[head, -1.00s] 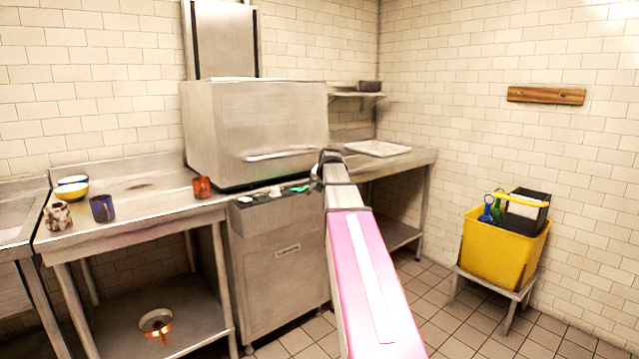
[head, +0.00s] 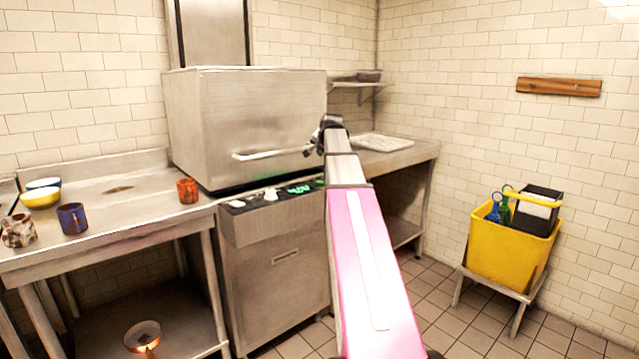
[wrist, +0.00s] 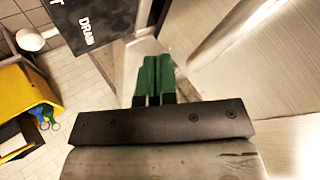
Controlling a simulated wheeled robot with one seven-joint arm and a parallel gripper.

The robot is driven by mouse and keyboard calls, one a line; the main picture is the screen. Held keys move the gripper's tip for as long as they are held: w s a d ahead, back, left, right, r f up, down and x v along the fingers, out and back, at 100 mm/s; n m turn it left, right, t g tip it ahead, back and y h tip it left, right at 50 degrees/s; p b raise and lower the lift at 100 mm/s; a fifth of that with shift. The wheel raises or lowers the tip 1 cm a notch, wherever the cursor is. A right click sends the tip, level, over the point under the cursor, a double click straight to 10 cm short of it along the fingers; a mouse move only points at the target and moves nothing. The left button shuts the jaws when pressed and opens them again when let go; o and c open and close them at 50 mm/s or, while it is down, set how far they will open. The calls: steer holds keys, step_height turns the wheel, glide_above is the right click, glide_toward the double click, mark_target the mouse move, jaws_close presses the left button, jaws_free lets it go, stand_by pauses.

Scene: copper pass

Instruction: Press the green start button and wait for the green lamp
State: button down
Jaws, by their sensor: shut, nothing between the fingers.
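The steel hood dishwasher (head: 260,120) stands in the head view with its hood down. Its front control panel (head: 240,206) carries pale knobs or buttons (head: 270,194) and green patches (head: 300,189) near its right end. I cannot tell which green patch is the start button and which the lamp. My gripper (head: 314,143) is above the panel's right end, in front of the hood near its handle (head: 272,154). In the wrist view my gripper's green fingers (wrist: 153,75) are together and empty, beside a dark panel (wrist: 95,28) lettered "DRAIN". No green button shows there.
The left counter (head: 140,222) holds an orange mug (head: 187,191), a blue mug (head: 72,218), a patterned mug (head: 19,231) and bowls (head: 41,198). A yellow caddy (head: 505,250) sits on a low stand at right. A tray (head: 380,142) lies on the right counter.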

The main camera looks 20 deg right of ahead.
mark_target(321, 182)
steer(key=shift+f, duration=0.1)
steer(key=shift+f, duration=4.3)
steer(key=shift+f, duration=0.15)
steer(key=shift+f, duration=0.25)
steer(key=shift+f, duration=0.5)
steer(key=shift+r, duration=0.9)
